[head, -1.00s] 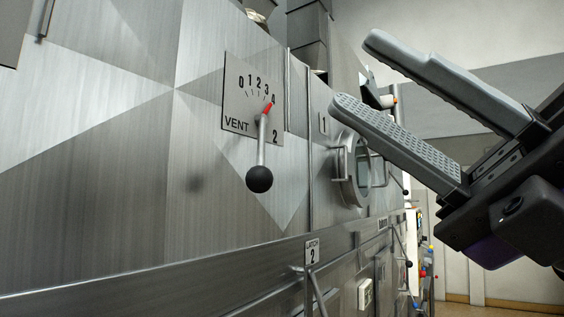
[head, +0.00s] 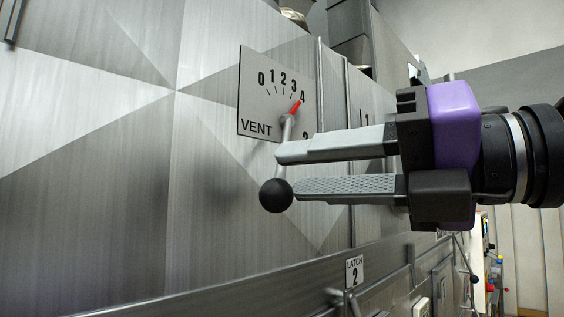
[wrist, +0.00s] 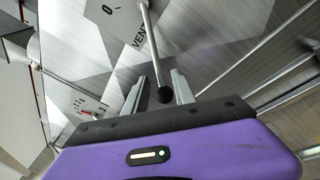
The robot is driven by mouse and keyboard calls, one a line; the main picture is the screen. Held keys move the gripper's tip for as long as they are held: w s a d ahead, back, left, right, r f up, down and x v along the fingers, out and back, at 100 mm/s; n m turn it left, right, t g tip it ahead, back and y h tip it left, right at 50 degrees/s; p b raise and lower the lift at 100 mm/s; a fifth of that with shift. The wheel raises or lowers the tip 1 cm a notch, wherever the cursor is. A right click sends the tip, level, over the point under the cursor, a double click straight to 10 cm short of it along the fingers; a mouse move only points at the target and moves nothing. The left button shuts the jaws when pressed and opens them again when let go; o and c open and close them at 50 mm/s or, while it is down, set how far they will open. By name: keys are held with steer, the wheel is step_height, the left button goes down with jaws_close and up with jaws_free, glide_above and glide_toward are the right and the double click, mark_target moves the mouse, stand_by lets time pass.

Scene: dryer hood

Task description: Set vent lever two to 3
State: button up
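The vent two lever (head: 288,128) is a grey rod with a black ball (head: 276,195) at its lower end. Its red pointer (head: 295,107) is at 4 on the VENT plate (head: 259,110), which is marked 0 to 4. The plate's number 2 is partly hidden by my gripper. My gripper (head: 283,170) is open, with its fingers one above the other across the lower lever in the head view. In the wrist view the lever rod (wrist: 154,45) and ball (wrist: 164,95) appear between the spread fingers (wrist: 158,78). I cannot tell whether they touch.
A LATCH 2 label (head: 354,271) is on the ledge below the panel. A vertical rail (head: 322,90) runs right of the plate. Another dial with a red pointer (wrist: 82,114) shows at the left in the wrist view. The panel left of the lever is clear.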

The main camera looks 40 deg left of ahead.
mark_target(281, 174)
steer(key=shift+s+a+p, duration=0.15)
steer(key=shift+a+p, duration=0.05)
steer(key=shift+a, duration=0.7)
steer(key=shift+s+a+p, duration=0.15)
steer(key=shift+a+p, duration=0.05)
steer(key=shift+a, duration=0.7)
jaws_close()
